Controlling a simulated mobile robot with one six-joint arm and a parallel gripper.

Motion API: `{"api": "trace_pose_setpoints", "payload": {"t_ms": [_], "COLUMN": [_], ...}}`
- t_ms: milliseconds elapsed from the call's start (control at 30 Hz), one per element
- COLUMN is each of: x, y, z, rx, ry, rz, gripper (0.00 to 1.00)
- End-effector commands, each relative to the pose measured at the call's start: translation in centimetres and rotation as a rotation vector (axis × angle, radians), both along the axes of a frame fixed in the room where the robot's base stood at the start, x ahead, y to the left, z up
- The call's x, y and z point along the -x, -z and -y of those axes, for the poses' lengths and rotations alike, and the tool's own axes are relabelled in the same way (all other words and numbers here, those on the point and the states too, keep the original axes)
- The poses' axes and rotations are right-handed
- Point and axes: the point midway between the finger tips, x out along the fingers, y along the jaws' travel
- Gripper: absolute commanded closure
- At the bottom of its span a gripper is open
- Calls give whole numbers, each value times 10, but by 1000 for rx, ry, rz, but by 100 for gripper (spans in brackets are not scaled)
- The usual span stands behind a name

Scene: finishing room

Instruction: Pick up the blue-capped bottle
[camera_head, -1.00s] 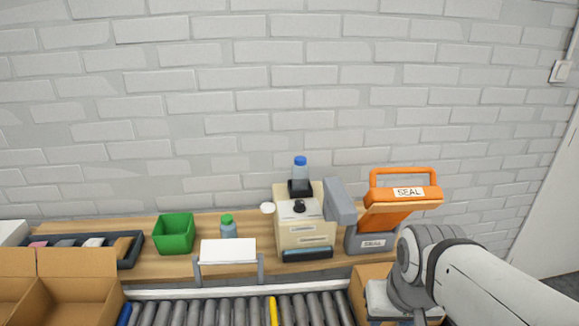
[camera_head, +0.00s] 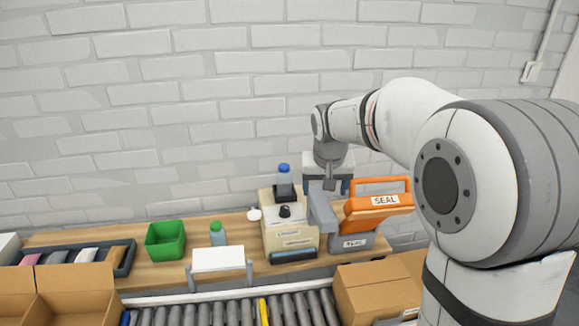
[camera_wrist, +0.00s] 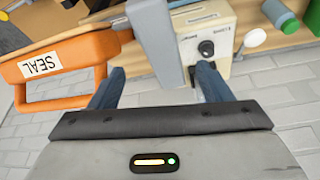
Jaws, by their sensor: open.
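The blue-capped bottle (camera_head: 285,180) is clear with a blue cap. It stands upright in a black holder (camera_head: 284,191) on top of the cream machine (camera_head: 291,238). I cannot make out the bottle in the wrist view.
An orange sealer (camera_head: 374,206) stands close on the right, below my gripper; it also shows in the wrist view (camera_wrist: 65,65). A green-capped bottle (camera_head: 217,236) and green bin (camera_head: 165,240) stand left. Roller conveyor (camera_head: 235,309) and open boxes lie in front.

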Motion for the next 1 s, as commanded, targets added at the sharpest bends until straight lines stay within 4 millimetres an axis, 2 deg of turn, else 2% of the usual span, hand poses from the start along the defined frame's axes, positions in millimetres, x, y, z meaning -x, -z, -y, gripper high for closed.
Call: {"api": "trace_pose_setpoints", "payload": {"t_ms": [33,200,300,400,600,1000], "x": [-23,-103,-139,-164,-186,-204], "y": [-5,-1,7,15,27,66], "z": [-10,-46,-66,-81,-96,-103], "rx": [0,-3,-7,-11,-13,-14], "ry": [-3,-6,-8,-6,-7,-9], "rz": [5,39,58,74,87,86], "gripper": [28,28,28,28,28,28]}}
